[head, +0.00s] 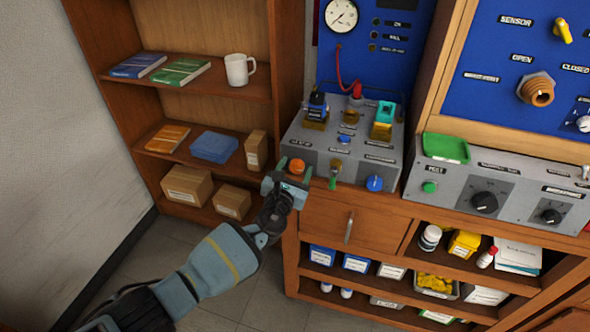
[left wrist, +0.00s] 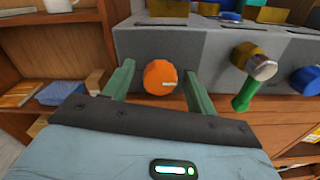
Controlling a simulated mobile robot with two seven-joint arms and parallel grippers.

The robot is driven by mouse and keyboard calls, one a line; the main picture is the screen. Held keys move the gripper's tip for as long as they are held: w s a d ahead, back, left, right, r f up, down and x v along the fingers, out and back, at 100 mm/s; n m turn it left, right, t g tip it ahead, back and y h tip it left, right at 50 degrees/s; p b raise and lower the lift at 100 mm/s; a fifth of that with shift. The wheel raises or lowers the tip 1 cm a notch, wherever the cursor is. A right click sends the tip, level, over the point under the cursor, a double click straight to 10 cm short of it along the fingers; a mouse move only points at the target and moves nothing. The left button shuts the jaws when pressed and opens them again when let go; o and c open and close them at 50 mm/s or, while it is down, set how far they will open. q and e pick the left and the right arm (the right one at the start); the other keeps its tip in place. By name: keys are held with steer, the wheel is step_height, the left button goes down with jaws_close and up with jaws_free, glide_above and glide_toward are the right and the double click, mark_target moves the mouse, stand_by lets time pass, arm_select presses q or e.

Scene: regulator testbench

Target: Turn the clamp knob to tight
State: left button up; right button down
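An orange round knob (head: 297,166) with a pale mark sits on the front left of the grey test box (head: 345,150). Its label is too small to read, so I cannot confirm that it is the clamp knob. My left gripper (head: 293,178) is at the box's front left, at the orange knob. In the left wrist view the orange knob (left wrist: 160,77) lies between the two green fingers of my left gripper (left wrist: 159,76). The fingers are open, with a small gap on each side of the knob. My right gripper is not in view.
Right of the knob are a green-handled lever (head: 334,175) and a blue knob (head: 375,183). A wooden drawer (head: 335,228) lies below the box. A shelf with books, a white mug (head: 239,69) and cartons stands left. A second grey control box (head: 500,190) stands right.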

arm_select(q)
steer(key=shift+s, duration=0.1)
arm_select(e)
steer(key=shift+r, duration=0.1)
arm_select(q)
steer(key=shift+s+r, duration=0.1)
steer(key=shift+s, duration=0.15)
steer(key=p+v, duration=0.2)
steer(key=v, duration=0.5)
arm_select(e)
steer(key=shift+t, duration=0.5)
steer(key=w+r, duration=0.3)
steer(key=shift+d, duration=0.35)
arm_select(q)
steer(key=shift+a, duration=0.1)
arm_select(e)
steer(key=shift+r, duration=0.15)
